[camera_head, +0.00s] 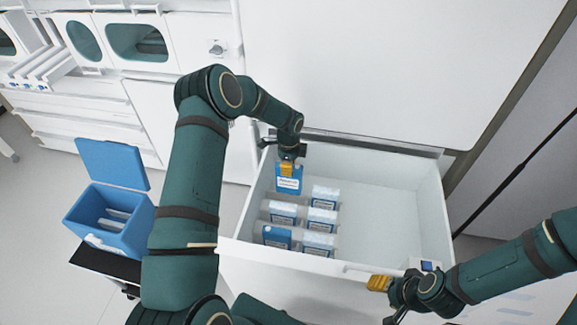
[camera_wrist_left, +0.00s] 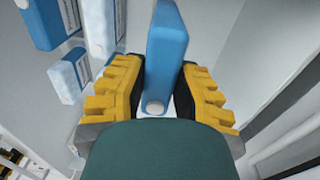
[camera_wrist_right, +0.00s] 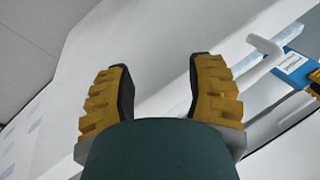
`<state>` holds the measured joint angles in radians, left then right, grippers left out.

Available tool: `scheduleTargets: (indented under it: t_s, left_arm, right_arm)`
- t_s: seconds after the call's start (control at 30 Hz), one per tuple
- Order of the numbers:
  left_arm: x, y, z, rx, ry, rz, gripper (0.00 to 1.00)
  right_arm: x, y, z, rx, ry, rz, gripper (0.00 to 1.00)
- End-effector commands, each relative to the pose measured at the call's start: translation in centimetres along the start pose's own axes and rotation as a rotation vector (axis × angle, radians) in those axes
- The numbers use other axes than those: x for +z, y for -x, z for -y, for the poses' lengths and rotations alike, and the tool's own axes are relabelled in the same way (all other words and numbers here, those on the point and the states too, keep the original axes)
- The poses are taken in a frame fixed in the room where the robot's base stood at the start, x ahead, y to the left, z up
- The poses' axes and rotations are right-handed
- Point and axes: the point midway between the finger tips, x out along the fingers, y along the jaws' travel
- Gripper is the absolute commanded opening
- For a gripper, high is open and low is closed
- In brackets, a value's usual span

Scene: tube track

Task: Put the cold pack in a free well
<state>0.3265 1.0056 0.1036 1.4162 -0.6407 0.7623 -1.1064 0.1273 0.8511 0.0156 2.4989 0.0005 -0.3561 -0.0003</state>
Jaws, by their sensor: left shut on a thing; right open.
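My left gripper (camera_head: 288,166) is shut on a blue cold pack (camera_head: 288,184) with a white label. It holds the pack upright inside the open white drawer (camera_head: 395,208), at the back of the left column. In the left wrist view, the pack (camera_wrist_left: 165,45) stands between the yellow fingers. Other packs stand in rows in the drawer: a blue one (camera_head: 277,235) at front left, and frosted, whitish-topped ones such as the back right one (camera_head: 325,195). The wells' bottoms are hidden. My right gripper (camera_wrist_right: 160,80) is open and empty by the drawer's front edge.
A blue cooler box (camera_head: 105,220) with its lid open stands on a dark stand at the left, with pale items inside. The drawer's right half is empty. A white bar handle (camera_wrist_right: 265,48) shows near my right gripper.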

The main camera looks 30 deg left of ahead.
Motion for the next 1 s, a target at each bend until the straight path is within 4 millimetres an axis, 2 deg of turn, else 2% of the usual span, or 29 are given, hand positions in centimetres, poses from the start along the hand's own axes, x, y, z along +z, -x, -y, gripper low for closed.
scheduleTargets:
  t_s: [0.43,0.8,1.0]
  left_arm:
    - [0.0,-1.8,0.1,-0.001,0.0,0.0,0.0]
    - [0.0,-3.4,0.1,0.0,0.0,0.0,0.0]
    - [0.0,-3.4,0.2,-0.001,0.0,0.0,0.0]
  right_arm:
    - [0.1,-1.4,-0.5,0.0,0.0,0.0,0.54]
    - [0.2,-1.7,-0.7,0.0,-0.001,0.001,0.54]
    - [0.3,-1.8,-0.7,0.001,-0.002,0.003,0.54]
